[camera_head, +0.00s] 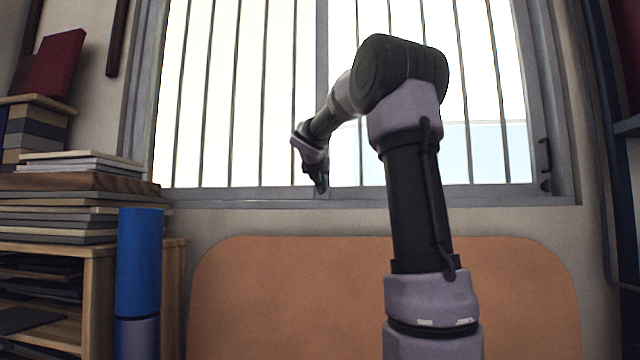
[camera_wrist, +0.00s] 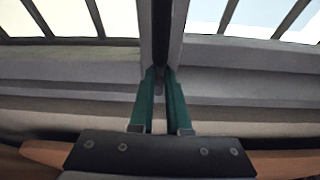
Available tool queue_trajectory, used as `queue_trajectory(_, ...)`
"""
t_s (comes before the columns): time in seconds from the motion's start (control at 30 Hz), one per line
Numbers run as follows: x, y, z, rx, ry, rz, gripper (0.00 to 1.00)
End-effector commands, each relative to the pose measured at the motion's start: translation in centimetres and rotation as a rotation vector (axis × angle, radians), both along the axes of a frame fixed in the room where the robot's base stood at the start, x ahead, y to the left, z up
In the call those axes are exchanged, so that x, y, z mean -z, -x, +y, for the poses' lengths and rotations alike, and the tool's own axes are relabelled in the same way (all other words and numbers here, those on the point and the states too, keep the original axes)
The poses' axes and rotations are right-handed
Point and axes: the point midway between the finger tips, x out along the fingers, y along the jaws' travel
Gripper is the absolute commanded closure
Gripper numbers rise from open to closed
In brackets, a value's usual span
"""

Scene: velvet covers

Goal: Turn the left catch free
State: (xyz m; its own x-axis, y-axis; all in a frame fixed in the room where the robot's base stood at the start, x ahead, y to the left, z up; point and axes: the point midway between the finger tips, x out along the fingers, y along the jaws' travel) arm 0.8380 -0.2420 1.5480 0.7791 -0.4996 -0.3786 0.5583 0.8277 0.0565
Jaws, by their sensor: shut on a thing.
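The left catch (camera_wrist: 159,84) is a small dark piece at the foot of the window's central upright in the wrist view. Most of it is hidden between my fingers, so I cannot tell how far it is turned. My gripper (camera_wrist: 160,88) has a green finger on each side of it and is shut on it. In the head view my gripper (camera_head: 321,184) is at the bottom of the central upright, against the lower window frame, and the catch is hidden there.
The barred window (camera_head: 240,100) fills the back wall. Another dark catch (camera_head: 546,165) is on its right frame. An orange rounded panel (camera_head: 290,300) stands below the window. A blue cylinder (camera_head: 139,265) and stacked boards (camera_head: 75,200) are at the left.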

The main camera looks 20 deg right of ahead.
Motion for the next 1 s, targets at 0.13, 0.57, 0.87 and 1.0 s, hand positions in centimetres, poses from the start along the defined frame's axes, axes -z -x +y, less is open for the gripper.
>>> queue_trajectory(0.13,0.45,0.01,-0.37,0.003,-0.071,-0.040,1.00)
queue_trajectory(0.57,0.78,0.33,-0.86,0.004,-0.392,-0.256,1.00)
queue_trajectory(0.87,1.04,0.52,-1.18,0.002,-0.621,-0.411,1.00)
queue_trajectory(1.0,1.15,0.54,-1.25,0.003,-0.681,-0.452,1.00)
